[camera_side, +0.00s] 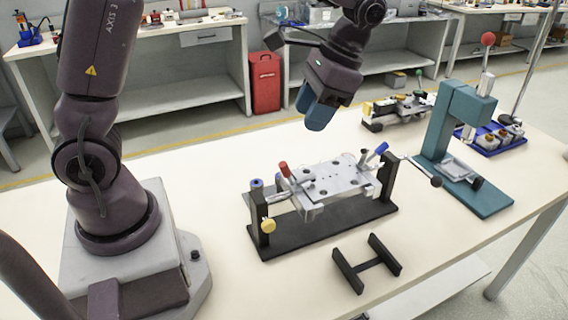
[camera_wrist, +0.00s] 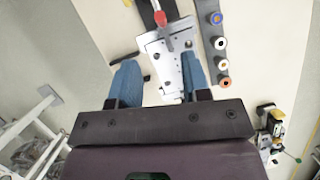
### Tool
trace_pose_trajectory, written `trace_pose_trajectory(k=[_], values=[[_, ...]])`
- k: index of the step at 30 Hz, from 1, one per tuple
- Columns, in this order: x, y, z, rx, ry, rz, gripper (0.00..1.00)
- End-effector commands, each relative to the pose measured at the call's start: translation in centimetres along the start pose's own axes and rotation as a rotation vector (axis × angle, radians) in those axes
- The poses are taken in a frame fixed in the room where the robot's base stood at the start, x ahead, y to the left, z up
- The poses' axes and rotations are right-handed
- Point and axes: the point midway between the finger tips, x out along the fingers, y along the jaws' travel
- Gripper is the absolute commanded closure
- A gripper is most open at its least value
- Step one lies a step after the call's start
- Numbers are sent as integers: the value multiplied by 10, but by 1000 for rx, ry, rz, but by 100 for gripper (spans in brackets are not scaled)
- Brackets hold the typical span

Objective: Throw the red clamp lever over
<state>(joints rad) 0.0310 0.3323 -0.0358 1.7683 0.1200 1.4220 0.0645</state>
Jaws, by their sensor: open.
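The red clamp lever (camera_side: 284,169) stands up, slightly tilted, at the left end of a silver metal fixture plate (camera_side: 335,180) on a black base (camera_side: 262,246). In the wrist view the red lever tip (camera_wrist: 160,18) shows near the top middle, above the silver plate (camera_wrist: 165,50). My gripper (camera_side: 312,112) hangs above and behind the fixture, apart from the lever.
A black H-shaped stand (camera_side: 367,264) lies in front. A teal press (camera_side: 452,135) with a red-knobbed handle (camera_side: 487,40) stands right. A second fixture (camera_side: 397,111) stands behind.

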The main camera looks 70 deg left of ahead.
Motion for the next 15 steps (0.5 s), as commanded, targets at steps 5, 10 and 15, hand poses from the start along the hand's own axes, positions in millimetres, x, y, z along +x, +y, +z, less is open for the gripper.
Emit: trace_pose_trajectory(k=[5,10,15], values=[[33,0,1,-2,-10,1,57],[69,0,2,-1,-10,1,57],[99,0,2,-1,-9,0,57]])
